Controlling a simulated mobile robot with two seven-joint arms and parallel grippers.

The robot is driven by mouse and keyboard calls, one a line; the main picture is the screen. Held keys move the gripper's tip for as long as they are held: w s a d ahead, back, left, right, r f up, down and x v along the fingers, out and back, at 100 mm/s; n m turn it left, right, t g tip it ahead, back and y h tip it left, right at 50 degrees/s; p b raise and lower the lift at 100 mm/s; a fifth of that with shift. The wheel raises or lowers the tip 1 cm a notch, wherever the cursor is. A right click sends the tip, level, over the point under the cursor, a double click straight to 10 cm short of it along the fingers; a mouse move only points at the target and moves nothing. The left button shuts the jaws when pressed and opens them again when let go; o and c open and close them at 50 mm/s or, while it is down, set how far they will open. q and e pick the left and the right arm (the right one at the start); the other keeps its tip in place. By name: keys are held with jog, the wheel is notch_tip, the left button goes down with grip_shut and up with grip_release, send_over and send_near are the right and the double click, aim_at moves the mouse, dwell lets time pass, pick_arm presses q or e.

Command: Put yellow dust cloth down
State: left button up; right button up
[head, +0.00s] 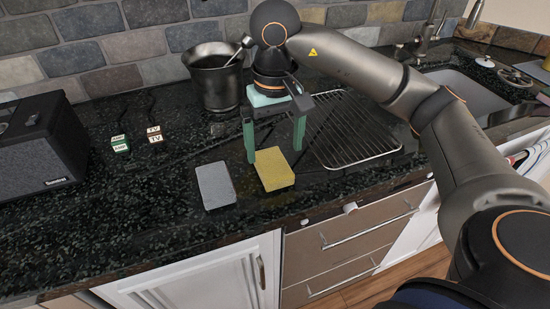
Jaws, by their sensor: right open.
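The yellow dust cloth (275,171) is a folded block lying flat on the dark speckled countertop (150,205), near its front edge. My right gripper (276,152) is above and just behind the cloth, pointing down. Its two green fingers are spread wide, one at each side of the cloth, and nothing is held between them. From this view I cannot tell whether a fingertip touches the cloth. My left gripper is not in view.
A grey folded cloth (214,185) lies just left of the yellow one. A wire rack (352,135) is at the right, a metal bucket (214,82) behind. A sink (468,92) is far right.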

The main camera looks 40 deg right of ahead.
aim_at(275, 167)
notch_tip(275, 167, up, 6)
jog(key=p, duration=0.1)
jog(key=shift+r+p, duration=0.15)
jog(key=shift+p, duration=0.25)
